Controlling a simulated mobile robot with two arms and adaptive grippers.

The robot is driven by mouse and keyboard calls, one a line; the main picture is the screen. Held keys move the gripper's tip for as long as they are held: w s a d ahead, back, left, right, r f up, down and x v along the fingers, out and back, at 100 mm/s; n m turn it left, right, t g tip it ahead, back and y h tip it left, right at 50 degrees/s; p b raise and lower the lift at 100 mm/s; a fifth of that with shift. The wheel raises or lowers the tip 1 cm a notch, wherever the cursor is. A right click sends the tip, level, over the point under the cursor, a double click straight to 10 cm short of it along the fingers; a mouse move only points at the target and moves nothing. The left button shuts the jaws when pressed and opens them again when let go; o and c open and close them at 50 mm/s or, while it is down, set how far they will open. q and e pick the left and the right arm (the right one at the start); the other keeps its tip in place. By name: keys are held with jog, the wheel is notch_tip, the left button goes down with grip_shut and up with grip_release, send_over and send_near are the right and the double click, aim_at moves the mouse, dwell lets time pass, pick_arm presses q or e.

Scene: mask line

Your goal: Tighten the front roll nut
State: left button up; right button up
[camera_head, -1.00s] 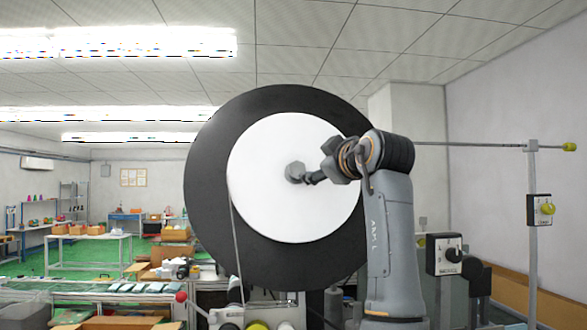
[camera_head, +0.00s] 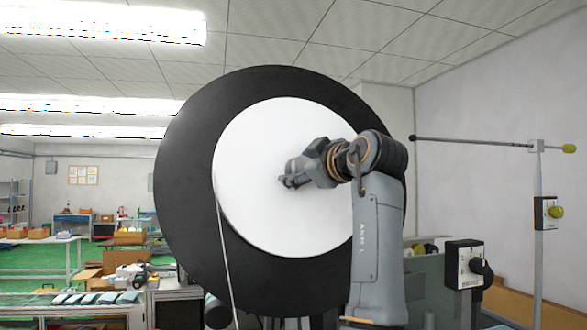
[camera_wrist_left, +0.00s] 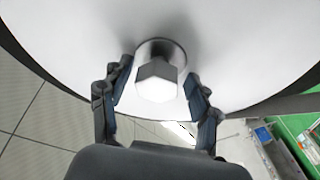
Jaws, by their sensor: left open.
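The front roll is a large black disc (camera_head: 185,190) with a round white face (camera_head: 250,215). The metal hex nut (camera_wrist_left: 157,84) sits on a short round collar at the white face's centre in the left wrist view. My left gripper (camera_head: 284,182) is over the middle of the white face in the head view and hides the nut there. In the left wrist view my left gripper (camera_wrist_left: 157,70) is open, with one finger on each side of the nut. Both fingers look apart from it. My right gripper is not in view.
A control box with a black knob (camera_head: 468,264) stands right of the arm. A thin pale strip (camera_head: 226,262) runs down from the white face. Benches with boxes stand far left.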

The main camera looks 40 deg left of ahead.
pick_arm(q)
jog(key=shift+s+d+r, duration=0.15)
jog(key=shift+d+r, duration=0.05)
jog(key=shift+d, duration=0.45)
jog(key=c, duration=0.3)
jog(key=shift+s, duration=0.1)
jog(key=c, duration=0.9)
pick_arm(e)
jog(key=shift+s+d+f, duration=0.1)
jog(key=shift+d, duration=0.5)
